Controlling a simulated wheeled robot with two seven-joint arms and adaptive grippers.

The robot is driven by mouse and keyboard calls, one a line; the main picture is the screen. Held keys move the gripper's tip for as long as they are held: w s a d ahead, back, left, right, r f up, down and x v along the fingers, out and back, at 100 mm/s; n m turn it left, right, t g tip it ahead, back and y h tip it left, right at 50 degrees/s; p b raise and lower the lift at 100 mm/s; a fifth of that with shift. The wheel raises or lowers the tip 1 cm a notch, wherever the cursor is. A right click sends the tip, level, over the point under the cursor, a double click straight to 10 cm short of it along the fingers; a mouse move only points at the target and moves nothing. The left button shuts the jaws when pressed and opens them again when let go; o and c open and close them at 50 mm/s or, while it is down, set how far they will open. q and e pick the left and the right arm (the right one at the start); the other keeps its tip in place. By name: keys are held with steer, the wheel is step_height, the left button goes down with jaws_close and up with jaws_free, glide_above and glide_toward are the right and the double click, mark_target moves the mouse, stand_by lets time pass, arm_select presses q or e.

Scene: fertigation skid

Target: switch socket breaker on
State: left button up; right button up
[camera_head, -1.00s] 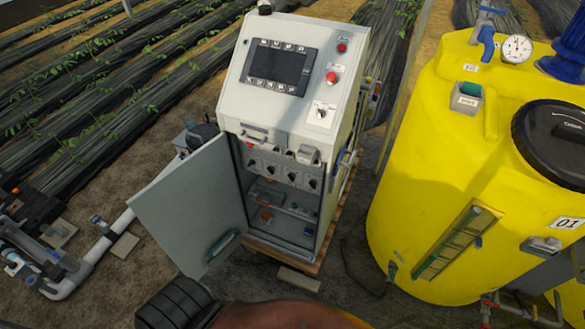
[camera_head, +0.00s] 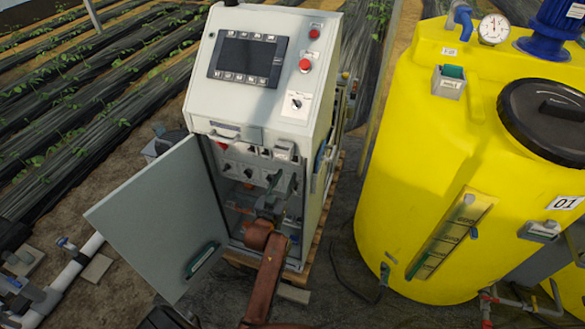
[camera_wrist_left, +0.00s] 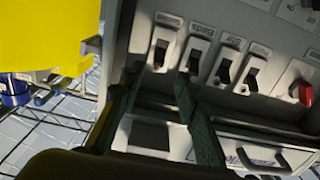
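A row of breakers with dark toggles (camera_wrist_left: 222,70) sits in the open control cabinet (camera_head: 262,105); the row is partly hidden by my arm in the head view. My left gripper (camera_head: 283,180) is inside the cabinet opening. In the wrist view its two green fingers (camera_wrist_left: 158,76) are apart, with the endmost toggle (camera_wrist_left: 161,52) in line with the gap between them. Contact cannot be told. My right gripper is not in view.
The cabinet door (camera_head: 160,218) stands open on the left. A red switch (camera_wrist_left: 301,92) is at the row's other end in the wrist view. A yellow tank (camera_head: 400,200) stands at the right, with bare ground between it and the cabinet.

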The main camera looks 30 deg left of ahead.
mark_target(296, 159)
arm_select(q)
steer(key=x, duration=0.7)
jaws_close()
stand_by(0.3)
